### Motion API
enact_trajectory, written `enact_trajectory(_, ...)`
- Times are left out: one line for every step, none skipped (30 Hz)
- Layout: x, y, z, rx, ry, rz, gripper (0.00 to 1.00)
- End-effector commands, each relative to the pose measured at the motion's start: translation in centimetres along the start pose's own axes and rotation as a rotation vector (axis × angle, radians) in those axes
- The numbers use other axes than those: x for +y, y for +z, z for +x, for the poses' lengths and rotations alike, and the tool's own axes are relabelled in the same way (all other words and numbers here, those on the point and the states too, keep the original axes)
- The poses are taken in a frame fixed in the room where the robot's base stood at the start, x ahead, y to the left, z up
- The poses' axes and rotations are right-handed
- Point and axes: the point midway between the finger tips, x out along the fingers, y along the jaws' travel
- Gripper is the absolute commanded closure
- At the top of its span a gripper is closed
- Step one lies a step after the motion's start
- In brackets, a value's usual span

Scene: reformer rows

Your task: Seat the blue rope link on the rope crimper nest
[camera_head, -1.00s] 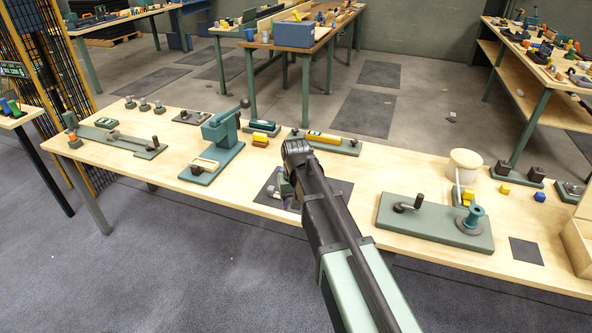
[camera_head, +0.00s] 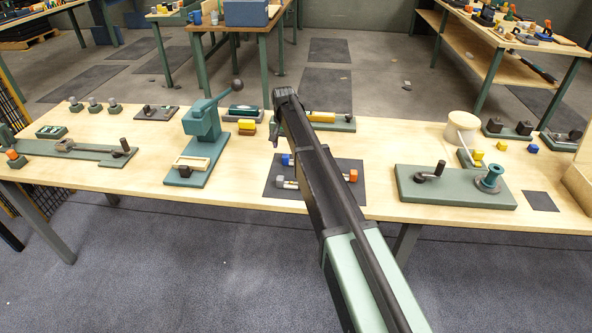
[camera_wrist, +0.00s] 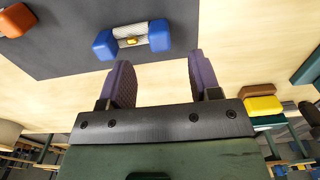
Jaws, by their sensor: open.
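The blue rope link (camera_wrist: 132,38) lies on a dark mat (camera_wrist: 70,60). In the wrist view it has two blue end blocks, a pale ribbed middle and a small yellow piece. In the head view one blue end (camera_head: 286,160) shows beside my arm, which hides the rest. My gripper (camera_wrist: 158,60) is open and empty; its purple fingers point toward the link, which appears just beyond the tips. In the head view my gripper (camera_head: 275,138) is near the mat's back edge. A green lever press (camera_head: 203,122) with a cream frame (camera_head: 193,163) at its foot stands left; I cannot tell whether this is the crimper nest.
Orange-ended pieces (camera_head: 355,175) lie on the mat's right. Yellow and brown blocks (camera_head: 247,128) and a fixture with a yellow bar (camera_head: 322,117) stand behind. A green crank board (camera_head: 450,186) is to the right. Bare tabletop lies between press and mat.

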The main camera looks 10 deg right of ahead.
Motion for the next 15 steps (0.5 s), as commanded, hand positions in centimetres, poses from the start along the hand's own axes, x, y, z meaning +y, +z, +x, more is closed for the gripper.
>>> enact_trajectory(0.0, 0.0, 0.2, 0.000, 0.000, 0.000, 0.43)
enact_trajectory(0.0, 0.0, 0.1, 0.000, 0.000, 0.000, 0.43)
enact_trajectory(0.0, 0.0, 0.3, 0.000, 0.000, 0.000, 0.43)
enact_trajectory(0.0, 0.0, 0.6, 0.000, 0.000, 0.000, 0.43)
enact_trajectory(0.0, -0.1, 1.0, 0.000, 0.000, 0.000, 0.43)
enact_trajectory(0.1, -0.1, 1.8, 0.000, 0.000, 0.000, 0.43)
enact_trajectory(0.1, -0.2, 2.5, 0.000, 0.000, 0.000, 0.43)
enact_trajectory(0.1, -0.2, 3.1, 0.000, 0.000, 0.000, 0.43)
enact_trajectory(0.2, -0.3, 4.0, 0.000, 0.000, 0.000, 0.43)
enact_trajectory(0.2, -0.3, 4.6, 0.000, 0.000, -0.001, 0.43)
enact_trajectory(0.2, -0.3, 5.1, 0.000, 0.000, -0.001, 0.43)
enact_trajectory(0.2, -0.3, 5.5, 0.000, 0.000, -0.001, 0.43)
enact_trajectory(0.2, -0.3, 5.6, 0.000, 0.000, -0.001, 0.43)
enact_trajectory(0.2, -0.2, 5.6, 0.000, 0.000, -0.001, 0.43)
enact_trajectory(0.2, -0.2, 5.4, 0.000, 0.000, -0.001, 0.43)
